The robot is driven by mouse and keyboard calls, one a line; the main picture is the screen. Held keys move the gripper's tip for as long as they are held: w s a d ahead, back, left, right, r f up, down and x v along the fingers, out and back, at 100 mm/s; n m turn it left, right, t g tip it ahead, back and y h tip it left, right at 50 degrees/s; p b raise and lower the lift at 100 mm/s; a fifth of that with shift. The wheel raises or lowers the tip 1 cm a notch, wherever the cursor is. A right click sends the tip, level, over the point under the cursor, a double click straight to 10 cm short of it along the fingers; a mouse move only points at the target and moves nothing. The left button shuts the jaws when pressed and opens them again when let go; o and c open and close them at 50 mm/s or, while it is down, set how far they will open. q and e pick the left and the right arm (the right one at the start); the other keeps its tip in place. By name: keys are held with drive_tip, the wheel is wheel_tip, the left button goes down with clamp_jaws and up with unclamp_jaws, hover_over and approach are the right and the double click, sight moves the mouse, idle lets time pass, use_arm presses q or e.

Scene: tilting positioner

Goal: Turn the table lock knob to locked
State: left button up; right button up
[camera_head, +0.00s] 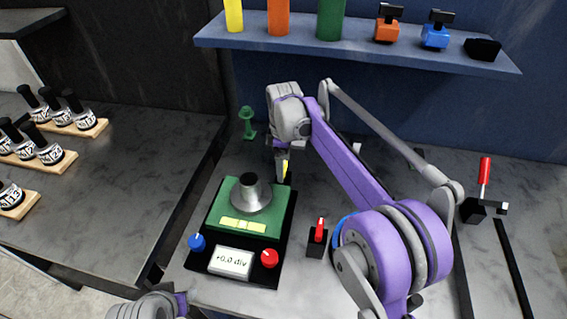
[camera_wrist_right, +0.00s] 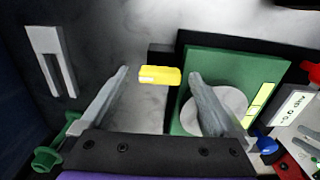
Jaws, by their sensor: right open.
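The positioner (camera_head: 218,217) is a green table on a black base, with a grey metal cone (camera_head: 249,196) on top. A yellow bar-shaped knob (camera_wrist_right: 160,75), which I take for the table lock knob, sits beside the green plate in the right wrist view. In the head view only a yellow bit (camera_head: 285,167) of it shows at the jaws. My right gripper (camera_wrist_right: 159,73) is open. Its fingers stand on either side of the yellow knob, with gaps at both ends. Any lock marking is not visible. Part of my left arm shows at the bottom of the head view, without its jaws.
A blue knob (camera_head: 197,242), a display (camera_head: 231,262) reading "+0.0 div" and a red knob (camera_head: 269,258) are at the front. A red-lever switch (camera_head: 318,236) stands to the right. A green stand (camera_head: 248,123) is behind. A blue shelf (camera_head: 350,55) hangs above the bench.

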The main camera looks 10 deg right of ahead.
drive_tip(key=c, duration=1.4)
drive_tip(key=shift+m, duration=0.3)
drive_tip(key=m, duration=0.3)
drive_tip(key=shift+m, duration=0.3)
drive_tip(key=m, duration=0.9)
drive_tip(key=shift+p, duration=0.35)
drive_tip(key=shift+m, duration=2.3)
